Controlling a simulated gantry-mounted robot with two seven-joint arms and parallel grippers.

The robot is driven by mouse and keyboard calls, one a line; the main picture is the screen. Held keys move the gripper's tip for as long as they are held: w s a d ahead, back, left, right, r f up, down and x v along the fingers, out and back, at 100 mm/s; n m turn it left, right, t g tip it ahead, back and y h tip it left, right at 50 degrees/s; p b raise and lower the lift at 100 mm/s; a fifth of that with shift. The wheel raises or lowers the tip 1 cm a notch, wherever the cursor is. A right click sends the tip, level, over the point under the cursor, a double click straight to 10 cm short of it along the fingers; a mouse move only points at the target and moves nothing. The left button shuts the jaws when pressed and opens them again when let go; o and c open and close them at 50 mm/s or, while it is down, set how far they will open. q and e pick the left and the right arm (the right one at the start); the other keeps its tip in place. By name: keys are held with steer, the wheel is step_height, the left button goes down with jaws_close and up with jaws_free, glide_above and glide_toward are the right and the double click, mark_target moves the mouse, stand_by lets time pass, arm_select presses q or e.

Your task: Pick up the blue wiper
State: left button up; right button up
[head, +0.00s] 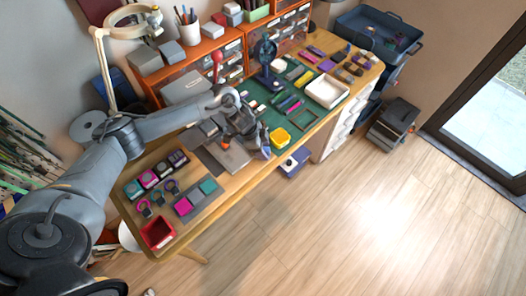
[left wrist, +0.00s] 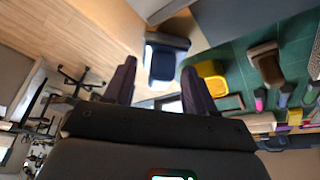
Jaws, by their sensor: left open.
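A dark blue block with a grey edge, which looks like the blue wiper (left wrist: 165,62), shows in the left wrist view just beyond and between my fingertips, near the wooden table edge. My left gripper (left wrist: 158,78) is open, with a finger on each side of the view of it and nothing clearly held. In the head view my left gripper (head: 260,148) is low over the front edge of the workbench, beside a grey board (head: 228,157). There the gripper hides most of the wiper. My right gripper is in neither view.
A yellow container (head: 280,137) stands close to the right of my left gripper; it also shows in the left wrist view (left wrist: 209,78). A red box (head: 158,232) stands at the near-left bench end.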

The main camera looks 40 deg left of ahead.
mark_target(265, 149)
arm_select(q)
steer(key=c, duration=0.8)
steer(key=shift+r, duration=0.15)
steer(key=shift+r, duration=0.6)
steer(key=r, duration=0.1)
steer(key=r+p, duration=0.1)
steer(key=r, duration=0.1)
steer(key=shift+w+d+r, duration=0.1)
steer(key=shift+d+r, duration=0.05)
steer(key=shift+d, duration=0.25)
steer(key=d+r, duration=0.2)
steer(key=d, duration=0.1)
steer(key=w+d+r+p, duration=0.1)
steer(key=d+r, duration=0.1)
steer(key=d, duration=0.2)
steer(key=d+r+p, duration=0.1)
steer(key=d+r, duration=0.1)
steer(key=d, duration=0.1)
steer(key=shift+w+d+r, duration=0.1)
steer(key=shift+w+d, duration=0.15)
steer(key=shift+d, duration=0.15)
